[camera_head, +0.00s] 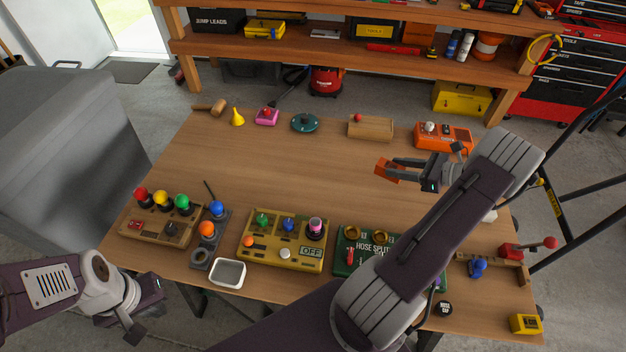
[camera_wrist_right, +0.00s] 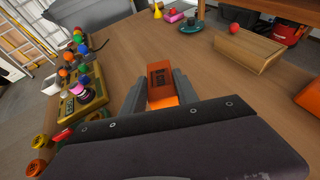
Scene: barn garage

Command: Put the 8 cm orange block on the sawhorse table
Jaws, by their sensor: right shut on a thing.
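The orange block (camera_head: 384,171) is between the fingers of my right gripper (camera_head: 398,172), over the back right part of the wooden table (camera_head: 290,170). In the right wrist view the block (camera_wrist_right: 160,76) sits between the two grey fingers of the gripper (camera_wrist_right: 160,92), which is shut on it. I cannot tell whether the block touches the tabletop. My left gripper (camera_head: 143,308) is empty at the table's front left edge, low in the picture; its finger opening is unclear.
Control boxes (camera_head: 282,241) and a green hose splitter box (camera_head: 350,268) line the front. A wooden box (camera_head: 371,128), an orange device (camera_head: 443,137), a teal disc (camera_head: 305,123) and a yellow cone (camera_head: 237,117) stand along the back. The table's middle is clear.

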